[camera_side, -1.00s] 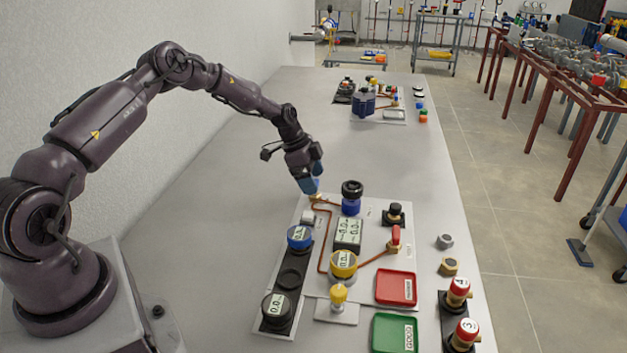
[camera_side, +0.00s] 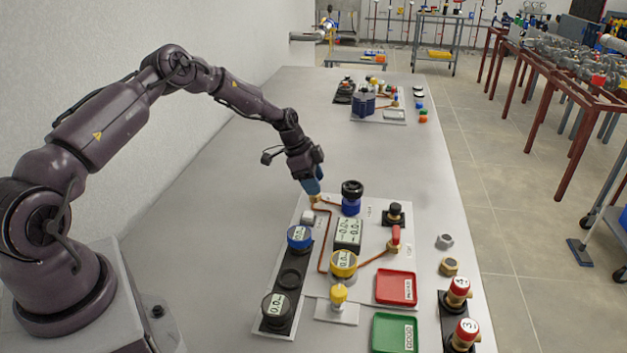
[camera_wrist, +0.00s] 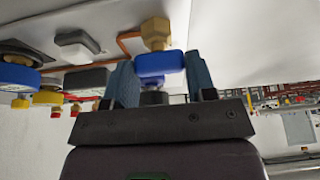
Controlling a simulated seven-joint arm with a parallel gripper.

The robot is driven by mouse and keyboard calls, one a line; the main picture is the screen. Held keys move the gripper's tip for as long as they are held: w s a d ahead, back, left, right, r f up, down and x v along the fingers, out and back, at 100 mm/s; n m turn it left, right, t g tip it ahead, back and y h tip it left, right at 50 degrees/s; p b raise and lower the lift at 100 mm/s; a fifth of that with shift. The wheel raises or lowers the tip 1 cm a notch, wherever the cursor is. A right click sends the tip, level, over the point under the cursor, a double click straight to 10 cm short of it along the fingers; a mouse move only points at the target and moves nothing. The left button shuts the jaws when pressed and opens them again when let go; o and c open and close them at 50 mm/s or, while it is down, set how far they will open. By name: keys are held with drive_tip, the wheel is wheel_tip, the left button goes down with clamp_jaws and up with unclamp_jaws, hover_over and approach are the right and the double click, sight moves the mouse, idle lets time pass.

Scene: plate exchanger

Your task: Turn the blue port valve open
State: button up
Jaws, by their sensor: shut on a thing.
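The blue port valve (camera_wrist: 157,64) shows in the wrist view as a blue handle on a brass fitting (camera_wrist: 155,32), which joins a copper pipe. My gripper (camera_side: 313,189) points down at the far left corner of the light panel (camera_side: 372,215). Its blue fingers stand on both sides of the blue handle in the wrist view, shut on it. In the side view the fingers hide the handle, and only some brass shows below them. I cannot tell the handle's exact angle.
A black-topped blue cylinder (camera_side: 351,198) stands close to the right of my gripper. A display box (camera_side: 348,232), a blue-ringed gauge (camera_side: 299,238), a yellow-ringed gauge (camera_side: 343,265) and a red-handled valve (camera_side: 395,238) are nearer the camera.

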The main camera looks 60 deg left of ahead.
drive_tip(key=n+y, duration=0.1)
drive_tip(key=n, duration=0.3)
drive_tip(key=shift+d+n+t, duration=0.1)
drive_tip(key=shift+n+t, duration=0.2)
drive_tip(key=shift+t, duration=0.1)
drive_tip(key=n+y, duration=0.2)
drive_tip(key=n, duration=0.2)
drive_tip(key=shift+d, duration=0.1)
drive_tip(key=n+y, duration=0.2)
drive_tip(key=n, duration=0.3)
drive_tip(key=shift+n+g+y, duration=0.4)
drive_tip(key=shift+n+y, duration=0.2)
drive_tip(key=shift+n, duration=1.3)
drive_tip(key=o, duration=0.9)
drive_tip(key=shift+o, duration=0.2)
